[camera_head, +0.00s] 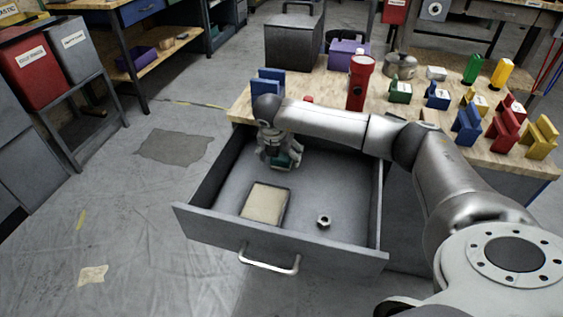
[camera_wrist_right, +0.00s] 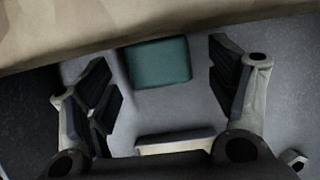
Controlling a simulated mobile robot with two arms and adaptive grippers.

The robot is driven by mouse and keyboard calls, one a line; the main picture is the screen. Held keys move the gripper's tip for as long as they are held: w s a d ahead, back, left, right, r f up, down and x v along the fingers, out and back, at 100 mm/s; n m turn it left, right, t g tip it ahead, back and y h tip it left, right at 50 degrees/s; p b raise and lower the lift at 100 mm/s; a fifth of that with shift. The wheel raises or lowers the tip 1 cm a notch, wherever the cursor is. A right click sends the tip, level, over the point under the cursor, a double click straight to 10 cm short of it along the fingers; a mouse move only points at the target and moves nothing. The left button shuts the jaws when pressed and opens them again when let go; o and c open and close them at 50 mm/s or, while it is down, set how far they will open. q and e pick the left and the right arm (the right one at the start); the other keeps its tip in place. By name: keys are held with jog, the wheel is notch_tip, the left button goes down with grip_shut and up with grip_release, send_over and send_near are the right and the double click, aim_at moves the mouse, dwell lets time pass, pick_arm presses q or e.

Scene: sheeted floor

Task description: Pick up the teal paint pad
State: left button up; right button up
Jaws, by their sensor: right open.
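The teal paint pad (camera_wrist_right: 158,63) lies flat in the open drawer, close under the wooden table edge. In the head view the teal paint pad (camera_head: 284,160) is mostly hidden by my right gripper (camera_head: 284,158), which reaches down into the back of the drawer. In the right wrist view the right gripper's fingers (camera_wrist_right: 160,92) are spread apart, with the pad between and beyond them; nothing is held. My left gripper is not in view.
The grey drawer (camera_head: 194,216) also holds a cream pad (camera_head: 265,203) and a metal nut (camera_head: 323,221). The wooden table (camera_head: 330,92) above bears a red cylinder (camera_head: 358,85), blue block (camera_head: 267,82) and several coloured blocks. Free drawer floor lies around the nut.

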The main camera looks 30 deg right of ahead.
jog(key=shift+x, duration=1.2)
jog(key=c, duration=1.1)
jog(key=shift+r, duration=0.1)
